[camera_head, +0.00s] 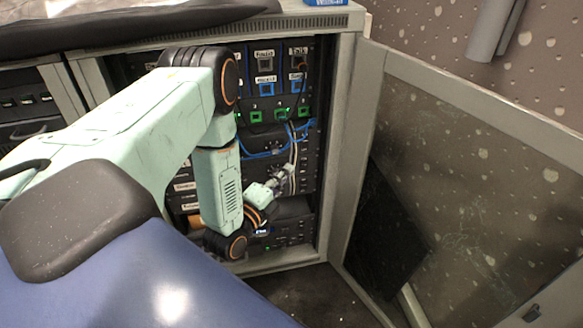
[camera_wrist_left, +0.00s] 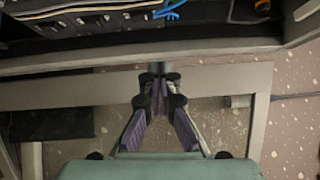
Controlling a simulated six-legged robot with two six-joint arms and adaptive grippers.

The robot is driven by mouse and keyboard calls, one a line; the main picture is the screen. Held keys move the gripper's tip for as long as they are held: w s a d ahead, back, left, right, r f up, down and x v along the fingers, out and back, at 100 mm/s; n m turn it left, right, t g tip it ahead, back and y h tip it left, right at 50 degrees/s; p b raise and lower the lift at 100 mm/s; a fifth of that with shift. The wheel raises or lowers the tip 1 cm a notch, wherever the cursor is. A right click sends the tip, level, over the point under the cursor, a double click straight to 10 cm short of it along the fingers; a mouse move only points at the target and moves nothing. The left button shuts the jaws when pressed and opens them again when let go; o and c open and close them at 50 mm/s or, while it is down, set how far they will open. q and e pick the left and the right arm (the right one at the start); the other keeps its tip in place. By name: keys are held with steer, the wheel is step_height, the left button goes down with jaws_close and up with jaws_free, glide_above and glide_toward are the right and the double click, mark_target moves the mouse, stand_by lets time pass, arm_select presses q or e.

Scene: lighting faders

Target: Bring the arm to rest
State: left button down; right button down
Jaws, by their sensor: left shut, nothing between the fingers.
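My left arm (camera_head: 217,185) comes in from the left in the head view, bends at the elbow and hangs down in front of an open equipment rack. Its wrist turns back up, and the small left gripper (camera_head: 286,173) points up and to the right before the rack's dark panels. In the left wrist view the gripper (camera_wrist_left: 158,72) has its fingertips together with nothing between them. The fingers appear clear of the rack, though their exact distance from it is hard to tell. My right gripper is in neither view.
The rack (camera_head: 340,130) holds labelled modules, green-lit ports (camera_head: 256,117) and blue cables (camera_head: 262,154) close behind the gripper. Its door (camera_head: 460,140) stands open at the right. A black bag-like thing (camera_head: 120,27) lies on top. Dark floor (camera_head: 310,295) shows below.

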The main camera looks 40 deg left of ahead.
arm_select(q)
steer(key=s+d+f+n+g+h+p, duration=0.1)
steer(key=s+d+f+n+g, duration=0.5)
steer(key=s+f+n+g, duration=0.55)
steer(key=s+d+r+n+g+p, duration=0.1)
steer(key=s+d+n+g+p, duration=0.1)
steer(key=s, duration=0.8)
steer(key=s+d+r+n+g+p, duration=0.1)
steer(key=s+d+n+g, duration=0.3)
steer(key=s, duration=0.5)
steer(key=shift+s+d+r+g+p, duration=0.35)
steer(key=shift+d+r+g, duration=0.1)
steer(key=shift+d+r, duration=0.2)
steer(key=shift+f+n, duration=0.1)
steer(key=shift+n, duration=0.15)
